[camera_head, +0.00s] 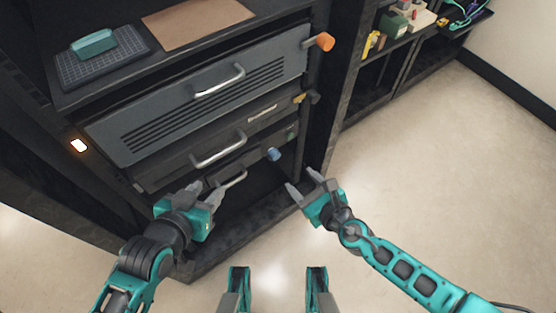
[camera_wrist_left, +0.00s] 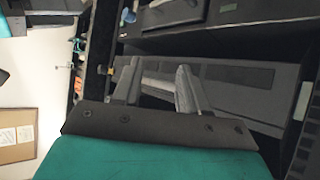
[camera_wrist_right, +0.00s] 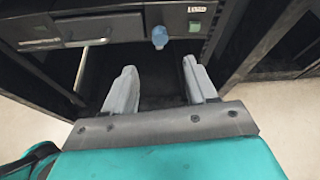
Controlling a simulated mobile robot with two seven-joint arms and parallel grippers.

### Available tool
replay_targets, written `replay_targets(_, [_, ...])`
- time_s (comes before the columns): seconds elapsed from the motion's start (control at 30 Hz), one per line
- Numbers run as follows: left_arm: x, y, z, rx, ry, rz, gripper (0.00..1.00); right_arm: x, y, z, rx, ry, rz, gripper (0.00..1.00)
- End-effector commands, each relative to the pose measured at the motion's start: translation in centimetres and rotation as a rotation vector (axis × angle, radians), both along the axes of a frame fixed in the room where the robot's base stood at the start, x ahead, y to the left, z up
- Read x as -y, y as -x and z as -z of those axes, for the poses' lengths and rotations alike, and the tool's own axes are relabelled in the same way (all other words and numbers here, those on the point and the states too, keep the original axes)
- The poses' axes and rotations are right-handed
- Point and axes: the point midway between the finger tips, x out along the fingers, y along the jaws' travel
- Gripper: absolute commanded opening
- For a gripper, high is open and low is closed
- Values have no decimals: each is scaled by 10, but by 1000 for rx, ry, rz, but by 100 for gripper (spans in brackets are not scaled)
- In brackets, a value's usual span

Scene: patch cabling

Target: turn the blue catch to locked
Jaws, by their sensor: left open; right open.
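The blue catch (camera_head: 273,154) is a small knob at the right end of the lowest unit in the dark rack. It also shows in the right wrist view (camera_wrist_right: 160,36), ahead of and between my right fingertips. My right gripper (camera_head: 303,188) is open and empty, below and to the right of the catch, apart from it. In the right wrist view its fingers (camera_wrist_right: 160,76) point toward the rack. My left gripper (camera_head: 207,193) is open and empty in front of the rack's lower left part. Its fingers show in the left wrist view (camera_wrist_left: 157,78).
An orange knob (camera_head: 325,41) and a yellow catch (camera_head: 299,98) sit higher on the rack's right side. Drawer handles (camera_head: 219,82) stick out in front. A teal block (camera_head: 94,43) lies on a mat on top. Shelves (camera_head: 398,42) stand at right; the floor there is clear.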

Motion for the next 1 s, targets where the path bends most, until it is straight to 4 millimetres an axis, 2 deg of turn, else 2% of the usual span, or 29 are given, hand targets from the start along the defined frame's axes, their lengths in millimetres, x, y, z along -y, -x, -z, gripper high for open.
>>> replay_targets(0.17, [0, -3, 2, 9, 1, 1, 43, -7, -11, 7, 19, 26, -17, 57])
replay_targets(0.27, [0, -2, 8, 9, 1, 1, 43, -16, -25, 14, 18, 23, -15, 57])
replay_targets(0.5, [-1, 0, 33, 2, -1, 1, 43, -40, -66, 34, 17, 22, -14, 57])
replay_targets(0.7, [-1, 2, 51, -5, -1, 0, 43, -55, -91, 46, 16, 22, -14, 57])
replay_targets(1.0, [-1, 2, 57, -6, -2, -1, 43, -62, -103, 49, 15, 22, -13, 57])
